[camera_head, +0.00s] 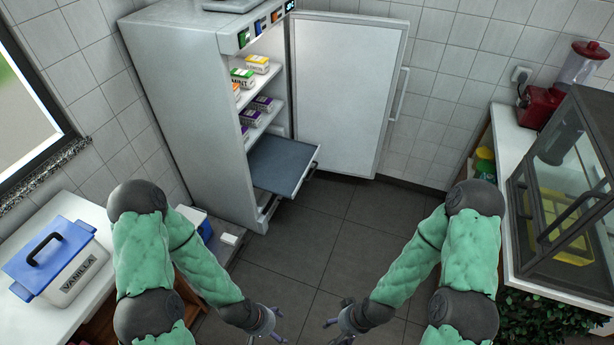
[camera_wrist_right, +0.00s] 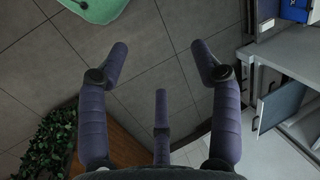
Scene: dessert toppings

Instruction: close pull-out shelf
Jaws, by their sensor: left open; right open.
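The pull-out shelf (camera_head: 284,163) is a dark grey-blue panel with a light front edge, sticking out of the lower part of an open white fridge cabinet (camera_head: 183,110). It also shows at the right of the right wrist view (camera_wrist_right: 281,104). My left gripper (camera_head: 279,338) is open and empty at the bottom of the head view, well in front of the shelf. My right gripper (camera_head: 338,328) is close by to the right, also empty, and its spread fingers show open in the right wrist view (camera_wrist_right: 160,75). Neither gripper touches the shelf.
The fridge door (camera_head: 349,92) stands wide open on the right of the cabinet. Cartons (camera_head: 257,64) sit on upper shelves. A counter with a vanilla tub (camera_head: 65,265) is at left; a glass display case (camera_head: 567,190) is at right. The floor between is clear.

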